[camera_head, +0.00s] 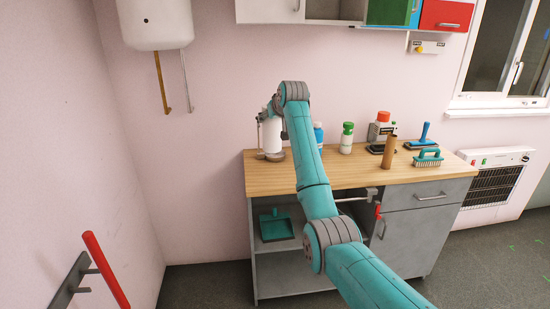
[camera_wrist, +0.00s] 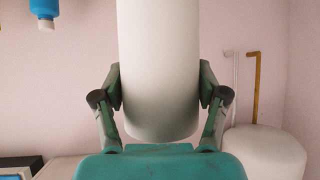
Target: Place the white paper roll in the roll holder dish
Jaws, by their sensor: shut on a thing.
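The white paper roll (camera_head: 271,136) is upright at the left end of the wooden counter. Its lower end is at the small grey-brown dish (camera_head: 274,157), which I take as the roll holder dish. I cannot tell whether the roll rests in the dish or hangs just above it. My gripper (camera_head: 268,116) is shut on the roll near its upper part, partly hidden by my arm. In the wrist view, which looks upside down, the roll (camera_wrist: 159,60) fills the middle between my two fingers (camera_wrist: 160,92). The dish does not show there.
A white boiler (camera_head: 155,22) hangs at upper left.

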